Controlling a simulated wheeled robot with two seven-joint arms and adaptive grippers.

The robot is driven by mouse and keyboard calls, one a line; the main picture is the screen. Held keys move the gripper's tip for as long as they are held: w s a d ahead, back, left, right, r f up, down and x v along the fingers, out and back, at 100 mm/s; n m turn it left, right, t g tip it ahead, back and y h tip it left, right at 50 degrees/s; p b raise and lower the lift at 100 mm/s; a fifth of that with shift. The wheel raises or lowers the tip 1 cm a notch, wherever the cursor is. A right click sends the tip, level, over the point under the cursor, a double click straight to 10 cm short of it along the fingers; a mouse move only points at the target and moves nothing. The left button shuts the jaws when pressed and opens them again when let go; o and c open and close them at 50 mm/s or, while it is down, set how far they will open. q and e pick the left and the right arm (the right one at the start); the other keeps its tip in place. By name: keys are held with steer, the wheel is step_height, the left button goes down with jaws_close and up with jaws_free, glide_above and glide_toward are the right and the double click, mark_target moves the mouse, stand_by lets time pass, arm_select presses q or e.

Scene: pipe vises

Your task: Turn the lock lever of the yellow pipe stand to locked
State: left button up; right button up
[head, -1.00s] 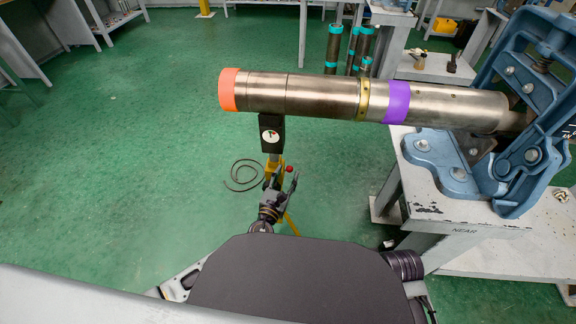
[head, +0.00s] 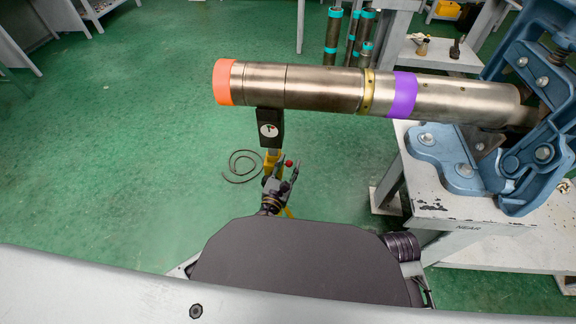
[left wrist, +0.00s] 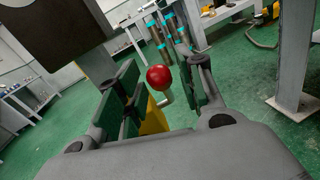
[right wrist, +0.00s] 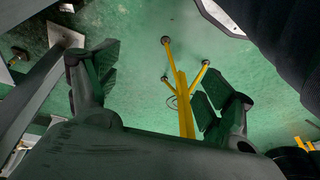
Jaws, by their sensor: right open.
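The yellow pipe stand (head: 271,160) stands under the left part of the steel pipe (head: 320,86), with a black head carrying a round dial (head: 269,129). The lock lever's red ball knob (head: 288,163) shows to the right of the stand's post. My left gripper (head: 284,174) is at the knob. In the left wrist view the red knob (left wrist: 159,77) appears between the two open fingers, with no clear contact. My right gripper (right wrist: 155,78) is open and empty. The right wrist view shows the stand's yellow legs (right wrist: 184,100) beyond its fingers. The lever's lock state cannot be read.
The pipe has an orange end (head: 223,82) and a purple band (head: 403,94). A blue pipe vise (head: 520,150) holds its right end on a grey bench (head: 425,195). A coiled cable (head: 238,167) lies on the green floor. Floor to the left is clear.

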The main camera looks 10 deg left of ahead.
arm_select(q)
jaws_close()
arm_select(e)
steer(key=shift+f, duration=0.1)
arm_select(q)
steer(key=shift+f+b, duration=0.15)
steer(key=shift+b, duration=0.45)
steer(key=shift+s, duration=0.1)
steer(key=t+b, duration=0.1)
steer(key=b, duration=0.3)
steer(key=s+f+t+b, duration=0.1)
steer(key=b, duration=0.4)
steer(key=shift+s+f+m+t+h+b, duration=0.1)
steer(key=shift+f+m+t+h+b, duration=0.05)
steer(key=shift+m+t+h+b, duration=0.2)
arm_select(e)
steer(key=a+f+t+y, duration=0.1)
steer(key=a+f, duration=0.1)
steer(key=f, duration=0.5)
steer(key=w+a+f+m+t+y, duration=0.1)
steer(key=a+f+t, duration=0.1)
steer(key=f, duration=0.5)
steer(key=shift+w+a+f+y, duration=0.25)
steer(key=shift+w+y, duration=0.05)
steer(key=shift+y, duration=0.1)
arm_select(q)
steer(key=shift+o, duration=1.4)
jaws_free()
